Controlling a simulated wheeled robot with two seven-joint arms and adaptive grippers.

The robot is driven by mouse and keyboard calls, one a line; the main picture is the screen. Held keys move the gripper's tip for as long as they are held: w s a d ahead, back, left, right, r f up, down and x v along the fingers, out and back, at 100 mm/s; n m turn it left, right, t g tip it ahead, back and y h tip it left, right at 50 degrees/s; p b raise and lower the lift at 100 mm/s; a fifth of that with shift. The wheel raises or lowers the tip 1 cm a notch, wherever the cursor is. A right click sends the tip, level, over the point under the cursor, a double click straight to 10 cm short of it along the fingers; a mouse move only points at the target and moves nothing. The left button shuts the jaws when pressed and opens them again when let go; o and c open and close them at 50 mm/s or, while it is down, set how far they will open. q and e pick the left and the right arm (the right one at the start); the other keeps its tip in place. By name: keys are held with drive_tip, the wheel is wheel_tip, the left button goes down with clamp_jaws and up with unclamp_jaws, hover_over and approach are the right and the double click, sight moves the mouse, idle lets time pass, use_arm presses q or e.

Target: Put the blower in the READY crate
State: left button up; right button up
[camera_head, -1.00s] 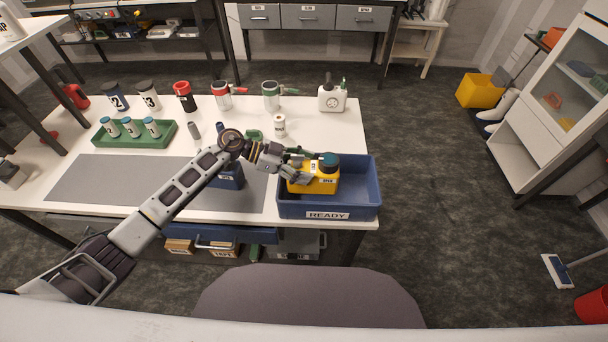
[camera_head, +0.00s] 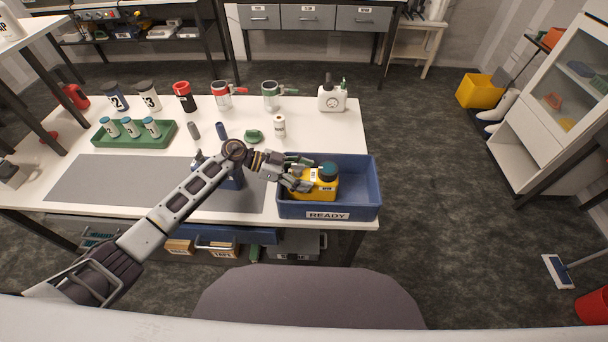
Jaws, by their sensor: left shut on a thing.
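The blower, a yellow body with a dark teal round top (camera_head: 325,184), is in the left part of the blue READY crate (camera_head: 366,200). My left gripper (camera_head: 302,180) is shut on its left side, reaching in over the crate's left wall. The blower looks upright. Its underside is hidden by the crate's front wall, so I cannot tell whether it touches the crate floor. My right gripper is not in view.
A blue object (camera_head: 232,181) is partly hidden behind my left arm. A white bottle (camera_head: 279,126) and a white canister (camera_head: 332,97) stand behind the crate. A green tray (camera_head: 134,141) holds small jars. The crate's right half is empty.

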use_arm(q)
drive_tip(key=o, duration=1.5)
drive_tip(key=shift+c, duration=0.2)
